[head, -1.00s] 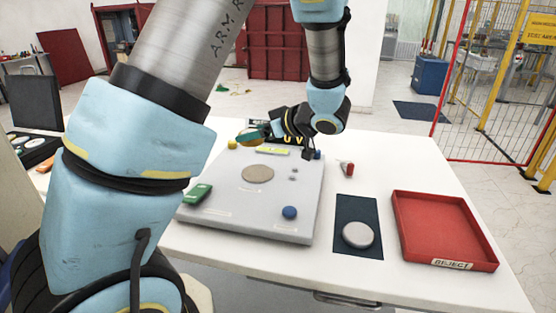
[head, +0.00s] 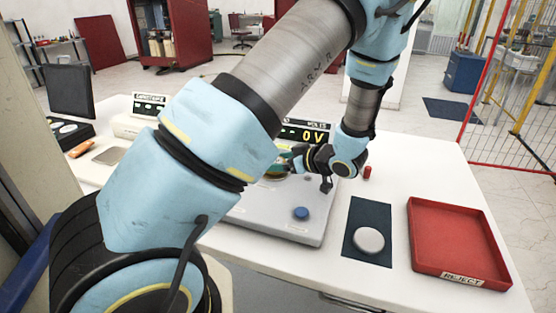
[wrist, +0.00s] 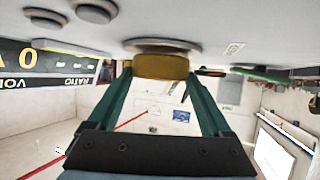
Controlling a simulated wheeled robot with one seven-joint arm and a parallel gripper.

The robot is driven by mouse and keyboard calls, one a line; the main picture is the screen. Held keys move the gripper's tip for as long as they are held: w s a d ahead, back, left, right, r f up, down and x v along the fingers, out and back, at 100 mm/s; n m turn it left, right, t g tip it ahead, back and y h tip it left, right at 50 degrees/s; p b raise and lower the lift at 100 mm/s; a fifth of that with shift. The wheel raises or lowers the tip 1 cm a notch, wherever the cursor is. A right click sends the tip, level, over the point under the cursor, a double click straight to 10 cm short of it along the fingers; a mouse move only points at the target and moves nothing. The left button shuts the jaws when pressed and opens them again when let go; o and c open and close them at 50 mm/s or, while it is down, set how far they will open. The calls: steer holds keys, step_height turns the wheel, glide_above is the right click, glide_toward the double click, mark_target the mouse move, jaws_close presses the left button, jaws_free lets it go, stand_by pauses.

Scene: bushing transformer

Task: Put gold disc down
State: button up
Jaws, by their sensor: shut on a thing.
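The gold disc (wrist: 160,66) is between the green fingers of my gripper (wrist: 161,82) in the wrist view, which looks upside down. My gripper is shut on it. The disc is right over a round pale plate (wrist: 160,45) on the grey panel; I cannot tell whether a thin gap remains. In the head view, my gripper (head: 288,165) is low over the middle of the grey panel (head: 275,215), and a bit of the gold disc (head: 276,175) shows. My arm hides much of the panel.
A blue knob (head: 301,213) is on the panel's front right. A volts display (head: 305,134) stands behind it. A silver disc (head: 369,241) lies on a dark mat (head: 382,212), beside an empty red reject tray (head: 465,279). A small red object (head: 367,172) stands on the table.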

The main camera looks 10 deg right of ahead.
steer(key=shift+f, duration=0.2)
steer(key=shift+f, duration=0.1)
steer(key=o, duration=1.5)
